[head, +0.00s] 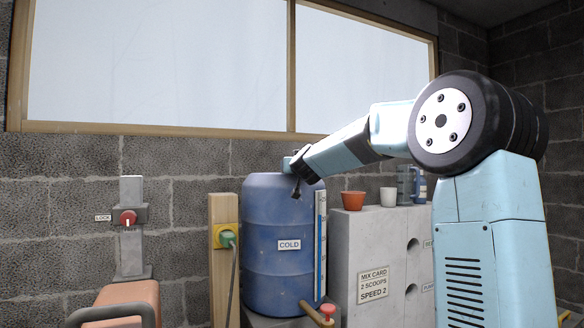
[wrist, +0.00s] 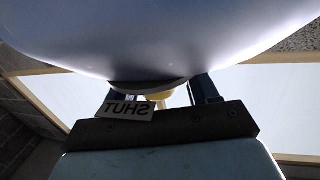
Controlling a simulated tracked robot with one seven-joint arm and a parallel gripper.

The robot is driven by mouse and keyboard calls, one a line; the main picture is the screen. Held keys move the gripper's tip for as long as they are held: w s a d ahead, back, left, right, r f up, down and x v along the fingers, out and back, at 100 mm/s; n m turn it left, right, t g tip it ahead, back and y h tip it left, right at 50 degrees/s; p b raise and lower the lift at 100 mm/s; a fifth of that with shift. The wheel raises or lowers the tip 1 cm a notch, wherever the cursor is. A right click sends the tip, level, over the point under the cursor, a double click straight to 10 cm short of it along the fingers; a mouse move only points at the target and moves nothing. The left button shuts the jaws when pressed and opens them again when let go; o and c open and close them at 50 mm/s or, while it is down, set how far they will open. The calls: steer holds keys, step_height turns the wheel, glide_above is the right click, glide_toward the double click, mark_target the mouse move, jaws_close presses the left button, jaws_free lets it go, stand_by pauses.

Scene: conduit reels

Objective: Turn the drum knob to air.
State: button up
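The blue drum (head: 272,245) with a COLD label stands below the window in the head view. My gripper (head: 292,178) is at the drum's top rim. No drum knob can be made out in the head view. In the wrist view, my gripper (wrist: 160,97) has its two dark fingers apart. A small yellow part (wrist: 158,96) shows between them, possibly the knob; its outer sides look clear of the fingers. A SHUT label (wrist: 126,107) appears upside down by the left finger. A large pale rounded surface fills the top of the wrist view and hides what lies behind it.
A red knob (head: 128,218) by a LOCK label is on a post at left. A green plug (head: 227,237) sits on a wooden post beside the drum. Pots stand on the grey block (head: 366,236) at right.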

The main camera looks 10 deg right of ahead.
steer(key=shift+d, duration=0.15)
steer(key=c, duration=0.7)
steer(key=shift+a, duration=0.2)
steer(key=shift+c, duration=0.6)
steer(key=shift+d, duration=0.15)
